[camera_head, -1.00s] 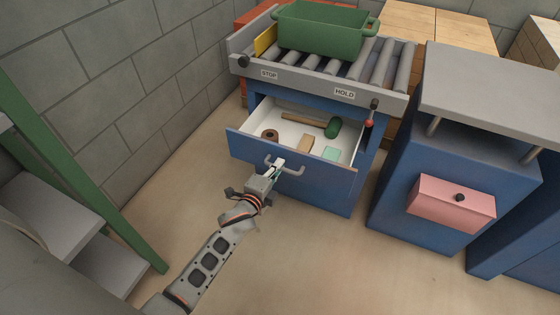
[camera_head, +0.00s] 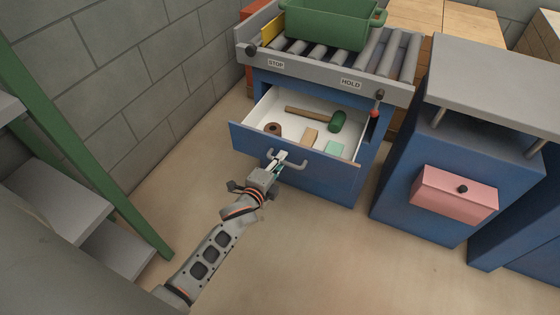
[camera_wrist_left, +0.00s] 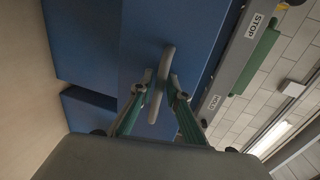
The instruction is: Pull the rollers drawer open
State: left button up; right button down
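The rollers drawer (camera_head: 316,160) is the blue-fronted drawer under the roller table, and it stands pulled out. Its white inside shows a green-headed mallet (camera_head: 336,121), a brown ring (camera_head: 273,129), a tan block (camera_head: 310,136) and a pale green block (camera_head: 334,149). Its grey bar handle (camera_head: 297,165) also shows in the left wrist view (camera_wrist_left: 166,55). My left gripper (camera_head: 278,160) is at the handle's left part. In the left wrist view its fingertips (camera_wrist_left: 161,83) stand on either side of the bar, with what look like small gaps. My right gripper is out of view.
The roller table (camera_head: 320,72) carries a green crate (camera_head: 330,25) and STOP and HOLD labels. A red-knobbed lever (camera_head: 376,106) is at its right. Floor before the drawer is free.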

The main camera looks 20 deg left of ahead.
pick_arm(q)
jog(key=shift+s, duration=0.1)
jog(key=v, duration=1.1)
jog(key=shift+s, duration=0.35)
jog(key=shift+r, duration=0.1)
